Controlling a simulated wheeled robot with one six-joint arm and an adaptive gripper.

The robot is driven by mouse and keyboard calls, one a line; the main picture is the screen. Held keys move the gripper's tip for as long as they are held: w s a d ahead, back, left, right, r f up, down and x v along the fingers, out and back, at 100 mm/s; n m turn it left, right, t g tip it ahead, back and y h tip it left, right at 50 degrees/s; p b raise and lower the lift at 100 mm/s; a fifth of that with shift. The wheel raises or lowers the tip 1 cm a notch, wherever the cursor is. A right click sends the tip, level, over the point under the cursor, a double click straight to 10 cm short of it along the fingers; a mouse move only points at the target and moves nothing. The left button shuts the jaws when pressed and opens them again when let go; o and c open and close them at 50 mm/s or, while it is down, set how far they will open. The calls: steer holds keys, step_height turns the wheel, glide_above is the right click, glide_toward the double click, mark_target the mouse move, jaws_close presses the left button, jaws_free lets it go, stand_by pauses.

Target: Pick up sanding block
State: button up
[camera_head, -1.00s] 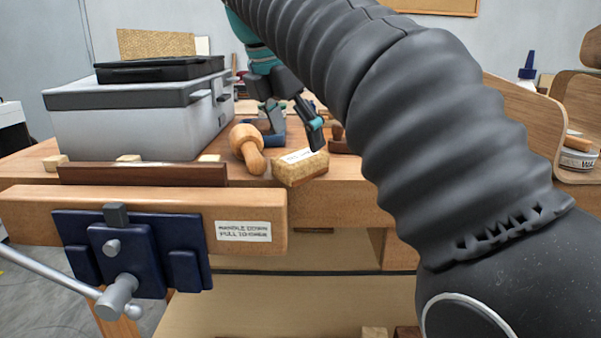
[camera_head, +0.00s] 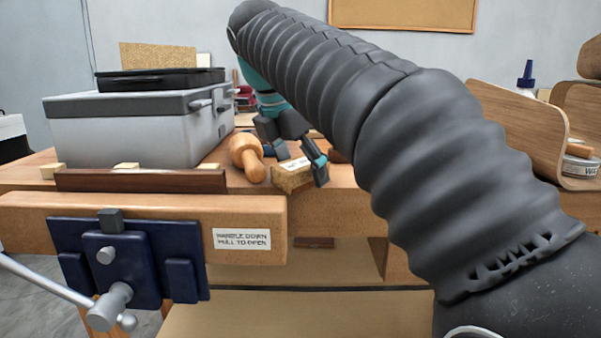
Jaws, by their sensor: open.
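The sanding block (camera_head: 289,180) is a tan, grainy block with a white label on top. It lies near the front edge of the wooden bench, right of a wooden mallet. My gripper (camera_head: 301,163) is open at the block, pointing down. One finger shows behind the block and the other at its right end, overlapping it in the picture. I cannot tell whether either finger touches it. Part of the block's label and right end is hidden by the finger.
The wooden mallet (camera_head: 246,158) lies close on the left. A grey toolbox (camera_head: 130,132) stands further left. A vise with a blue plate (camera_head: 135,262) is on the bench front. My arm hides much of the bench on the right.

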steer(key=shift+f, duration=0.2)
stand_by(0.3)
steer(key=c, duration=1.3)
